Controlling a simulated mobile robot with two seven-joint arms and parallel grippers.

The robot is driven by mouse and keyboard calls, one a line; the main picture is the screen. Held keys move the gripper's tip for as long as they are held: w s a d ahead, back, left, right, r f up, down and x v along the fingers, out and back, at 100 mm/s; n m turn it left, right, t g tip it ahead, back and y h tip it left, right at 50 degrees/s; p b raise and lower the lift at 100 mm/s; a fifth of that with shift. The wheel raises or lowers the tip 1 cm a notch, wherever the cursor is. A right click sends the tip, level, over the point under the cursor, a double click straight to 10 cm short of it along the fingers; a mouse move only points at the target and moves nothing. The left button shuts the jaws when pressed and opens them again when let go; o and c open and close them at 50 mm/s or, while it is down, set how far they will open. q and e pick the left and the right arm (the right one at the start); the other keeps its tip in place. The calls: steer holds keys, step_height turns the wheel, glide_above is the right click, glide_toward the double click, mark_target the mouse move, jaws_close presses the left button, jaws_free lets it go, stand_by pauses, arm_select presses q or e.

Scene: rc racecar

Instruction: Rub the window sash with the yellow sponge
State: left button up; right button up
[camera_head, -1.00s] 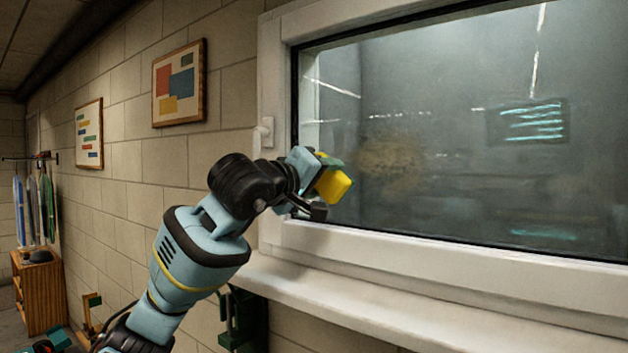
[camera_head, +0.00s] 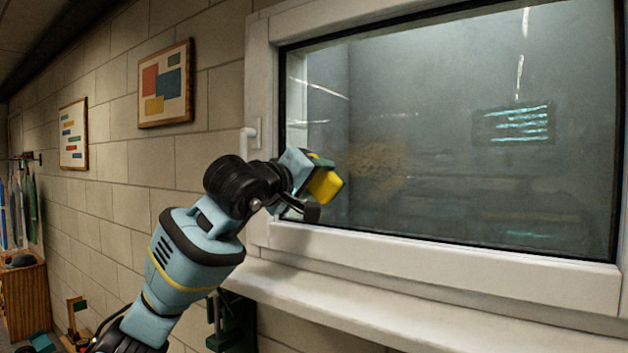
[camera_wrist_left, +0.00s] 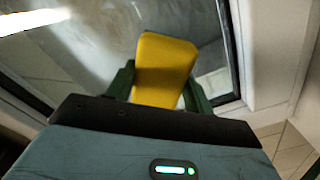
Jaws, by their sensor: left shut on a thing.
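The window sash (camera_head: 440,250) is a white frame around a dark glass pane (camera_head: 440,110), with a brownish smudge (camera_head: 377,170) on the left part of the glass. My left gripper (camera_head: 318,175) is shut on the yellow sponge (camera_head: 326,186) in front of the lower left corner of the pane. In the left wrist view the sponge (camera_wrist_left: 163,70) stands between the green fingers, with glass behind it and the white frame at the right. I cannot tell whether the sponge touches the glass. My right gripper is not in view.
A white sill (camera_head: 400,312) juts out below the sash. A white handle (camera_head: 252,134) is on the frame's left side. Two framed pictures (camera_head: 166,84) hang on the block wall at left. A wooden cabinet (camera_head: 22,298) stands at the far left.

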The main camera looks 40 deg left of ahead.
mark_target(330, 180)
arm_select(q)
steer(key=shift+w+a, duration=0.1)
steer(key=shift+w, duration=0.85)
stand_by(0.3)
steer(key=shift+d, duration=1.6)
steer(key=shift+d, duration=0.15)
steer(key=shift+w+d, duration=0.2)
steer(key=shift+d, duration=0.5)
steer(key=shift+w+d, duration=0.15)
steer(key=shift+d, duration=0.55)
steer(key=shift+w+d, duration=0.2)
steer(key=shift+d, duration=1.4)
steer(key=shift+d, duration=0.1)
